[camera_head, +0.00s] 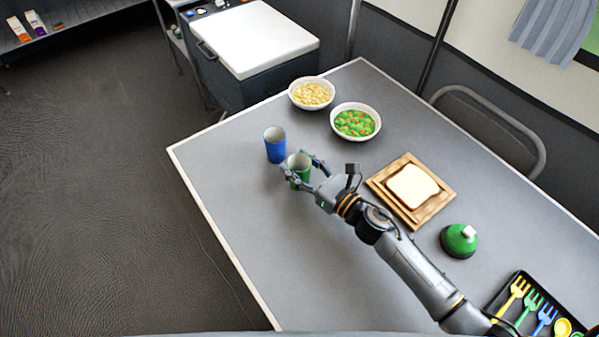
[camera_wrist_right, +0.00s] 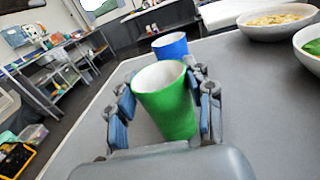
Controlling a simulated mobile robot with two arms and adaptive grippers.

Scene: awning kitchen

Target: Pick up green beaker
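The green beaker (camera_head: 299,168) stands upright on the grey table, and in the right wrist view it (camera_wrist_right: 166,103) sits between my right gripper's fingers. My right gripper (camera_head: 303,170) reaches around the beaker with one finger on each side. In the right wrist view the blue finger pads (camera_wrist_right: 160,112) are spread; a gap shows on the left side of the beaker, and the right pad is very close to it. Whether the right pad touches cannot be told. My left gripper is in neither view.
A blue cup (camera_head: 275,145) stands just behind the beaker. Two food bowls, one with pale pieces (camera_head: 312,94) and one with green vegetables (camera_head: 355,122), are farther back. A bread board (camera_head: 436,207), green-domed object (camera_head: 459,241) and cutlery tray (camera_head: 507,291) lie right. The front-left table is clear.

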